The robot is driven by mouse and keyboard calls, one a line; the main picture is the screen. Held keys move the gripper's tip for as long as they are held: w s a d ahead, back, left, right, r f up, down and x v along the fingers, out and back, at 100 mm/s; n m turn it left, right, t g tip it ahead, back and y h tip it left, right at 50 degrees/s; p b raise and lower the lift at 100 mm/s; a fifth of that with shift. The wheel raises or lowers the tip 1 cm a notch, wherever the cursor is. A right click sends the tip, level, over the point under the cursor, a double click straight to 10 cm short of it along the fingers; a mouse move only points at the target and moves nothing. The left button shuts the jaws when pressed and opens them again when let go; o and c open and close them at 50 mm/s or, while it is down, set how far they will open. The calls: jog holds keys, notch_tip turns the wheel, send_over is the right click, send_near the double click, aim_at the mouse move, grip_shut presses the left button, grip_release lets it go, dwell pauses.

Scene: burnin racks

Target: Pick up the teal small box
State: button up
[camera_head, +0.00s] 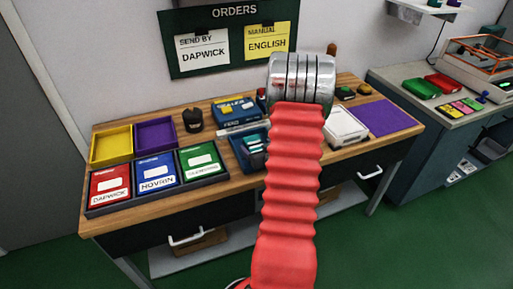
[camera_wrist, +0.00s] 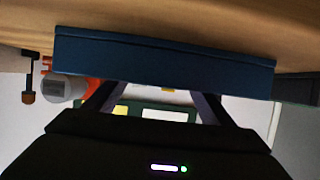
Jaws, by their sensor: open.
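A small teal box (camera_head: 256,146) lies in a blue tray (camera_head: 239,160) near the middle of the wooden table, partly hidden by my red arm. There seems to be more than one teal item there, and I cannot separate them clearly. In the head view my gripper is hidden behind the arm. In the wrist view, which looks upside down, the two fingers of my gripper (camera_wrist: 153,93) stand apart with nothing between them. A dark blue wall, seemingly the tray (camera_wrist: 165,65), spans the view just ahead of the fingertips. The teal box does not show there.
Left on the table (camera_head: 230,196) are a yellow tray (camera_head: 111,158), a purple tray (camera_head: 155,135) and a dark rack (camera_head: 155,199) of red, blue and green packages. Right of my arm are a white box (camera_head: 345,124) and a purple mat (camera_head: 383,118). An orders board (camera_head: 232,42) hangs behind.

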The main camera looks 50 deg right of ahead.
aim_at(256, 144)
jog(key=shift+x, duration=0.9)
jog(key=shift+c, duration=0.4)
jog(key=c, duration=1.2)
jog(key=shift+c, duration=0.2)
jog(key=shift+r, duration=5.05)
